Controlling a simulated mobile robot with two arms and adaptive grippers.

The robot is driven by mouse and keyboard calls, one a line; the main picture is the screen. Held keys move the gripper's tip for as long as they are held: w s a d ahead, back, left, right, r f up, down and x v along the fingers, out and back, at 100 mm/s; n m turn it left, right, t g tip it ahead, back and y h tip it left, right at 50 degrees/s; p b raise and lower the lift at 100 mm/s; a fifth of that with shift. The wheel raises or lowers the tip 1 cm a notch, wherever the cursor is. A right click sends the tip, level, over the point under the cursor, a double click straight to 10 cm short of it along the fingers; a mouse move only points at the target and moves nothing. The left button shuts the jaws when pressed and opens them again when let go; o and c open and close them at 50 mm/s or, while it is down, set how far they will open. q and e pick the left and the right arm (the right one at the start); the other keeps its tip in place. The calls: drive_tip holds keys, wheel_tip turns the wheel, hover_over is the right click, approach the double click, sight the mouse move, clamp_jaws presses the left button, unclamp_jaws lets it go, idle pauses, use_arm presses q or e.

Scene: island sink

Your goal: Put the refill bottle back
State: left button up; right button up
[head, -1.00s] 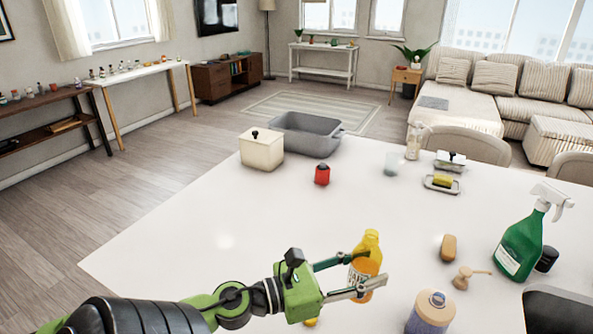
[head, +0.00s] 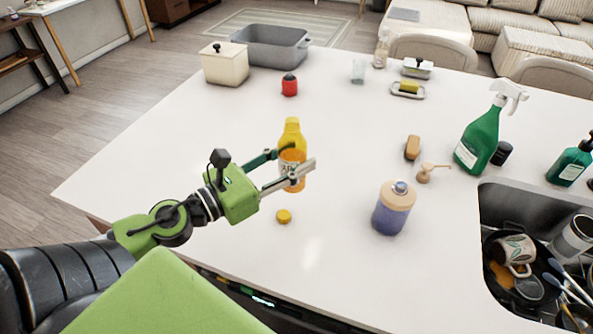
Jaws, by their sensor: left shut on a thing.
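The refill bottle (head: 291,132), orange with a yellow top part and a printed label, is upright in the head view, left of the counter's middle. My left gripper (head: 290,168) is shut on it, with a finger on either side. Whether its base touches the counter, I cannot tell. A round yellow cap (head: 283,216) lies on the counter just in front of it. A bottle of purple liquid (head: 391,212) stands to the right without a pump; a tan pump head (head: 428,173) lies behind it. My right gripper is not in view.
A green spray bottle (head: 479,142), a dark cap (head: 503,153) and a brush (head: 412,147) are to the right, near the sink (head: 490,192) with dishes. A red jar (head: 289,86), cream canister (head: 225,66) and grey tub (head: 268,47) stand behind. The counter's left part is clear.

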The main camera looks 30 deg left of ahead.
use_arm(q)
drive_tip(key=w+a+f+b, duration=0.1)
drive_tip(key=w+f, duration=0.1)
drive_tip(key=f, duration=0.1)
drive_tip(key=w+a+f+b, duration=0.1)
drive_tip(key=w+f, duration=0.1)
drive_tip(key=f, duration=0.1)
drive_tip(key=w+a+f+b, duration=0.1)
drive_tip(key=w+f, duration=0.2)
drive_tip(key=shift+a+f, duration=0.25)
drive_tip(key=shift+a, duration=0.1)
drive_tip(key=shift+f, duration=0.35)
drive_tip(key=shift+f, duration=0.2)
drive_tip(key=o, duration=1.2)
drive_tip(key=shift+s, duration=0.1)
